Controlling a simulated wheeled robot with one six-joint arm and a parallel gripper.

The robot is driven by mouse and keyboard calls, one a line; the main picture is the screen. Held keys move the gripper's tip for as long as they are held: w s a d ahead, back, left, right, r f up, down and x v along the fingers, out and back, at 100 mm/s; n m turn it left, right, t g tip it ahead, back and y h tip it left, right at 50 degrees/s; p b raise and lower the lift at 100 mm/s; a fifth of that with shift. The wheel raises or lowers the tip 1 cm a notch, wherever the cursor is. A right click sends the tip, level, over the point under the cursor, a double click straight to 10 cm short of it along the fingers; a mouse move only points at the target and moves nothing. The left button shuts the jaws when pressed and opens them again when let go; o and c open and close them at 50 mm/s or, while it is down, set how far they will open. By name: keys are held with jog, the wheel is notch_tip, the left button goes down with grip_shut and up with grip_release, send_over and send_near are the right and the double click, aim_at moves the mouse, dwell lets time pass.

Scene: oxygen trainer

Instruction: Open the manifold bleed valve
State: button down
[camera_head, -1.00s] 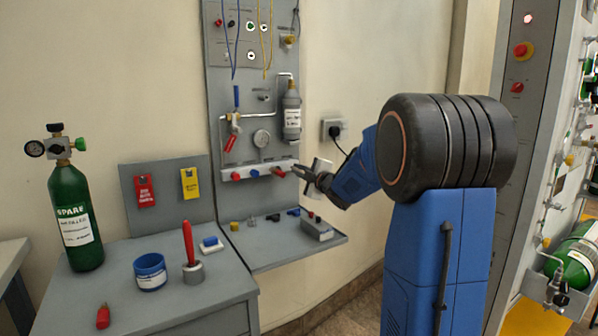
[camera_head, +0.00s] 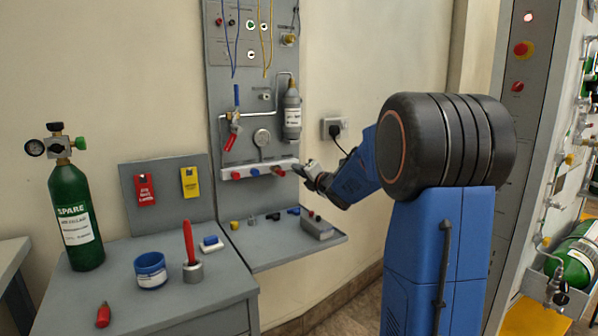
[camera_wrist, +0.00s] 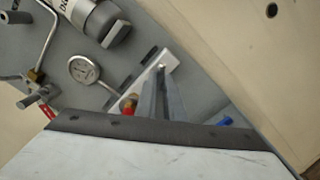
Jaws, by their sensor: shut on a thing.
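The white manifold bar (camera_head: 240,168) runs across the wall panel, with red and blue valve handles along its front. One red handle (camera_head: 279,171) is near its right end; a red and brass valve also shows beside my fingers in the wrist view (camera_wrist: 130,105). My gripper (camera_head: 300,172) is at the manifold's right end. In the wrist view its two long grey fingers (camera_wrist: 160,88) are close together, with their tips at the end of the manifold bar (camera_wrist: 135,82). They are shut on the bleed valve there, which the fingers almost wholly hide.
A pressure gauge (camera_head: 262,137) and a grey cylinder (camera_head: 292,115) sit just above the manifold. A wall socket with a plug (camera_head: 334,129) is to the right. Below, a grey shelf (camera_head: 265,250) holds small fittings. A green spare cylinder (camera_head: 76,220) stands at left.

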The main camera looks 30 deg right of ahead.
jog(key=n, duration=1.1)
jog(key=shift+d+f, duration=0.15)
jog(key=shift+f, duration=0.15)
dwell(0.4)
jog(key=c, duration=1.9)
grip_release()
jog(key=shift+o, duration=0.2)
jog(key=shift+r, duration=0.1)
jog(key=shift+s, duration=0.15)
